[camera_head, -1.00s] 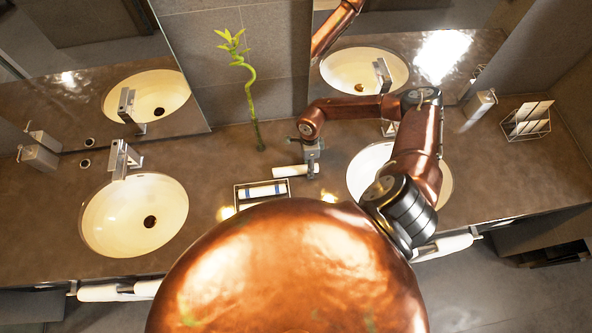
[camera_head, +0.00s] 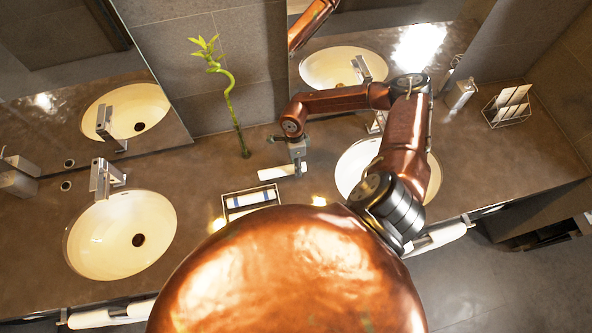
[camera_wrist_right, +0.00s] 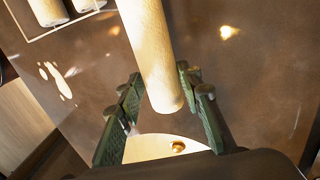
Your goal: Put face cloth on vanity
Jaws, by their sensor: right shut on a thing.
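The face cloth (camera_head: 281,171) is a white roll over the middle of the vanity (camera_head: 200,165), between the two basins. My right gripper (camera_head: 298,163) comes from above and is shut on the cloth's right part. In the right wrist view the rolled cloth (camera_wrist_right: 152,45) runs up between the green fingers of the right gripper (camera_wrist_right: 160,85). I cannot tell whether the cloth touches the vanity top. My left gripper is not in view.
A wire tray (camera_head: 224,211) with rolled cloths stands in front of the held cloth. A bamboo stem (camera_head: 236,120) stands behind it to the left. The left basin (camera_head: 120,235) and right basin (camera_head: 357,165) flank the middle. A wire holder (camera_head: 508,106) stands far right.

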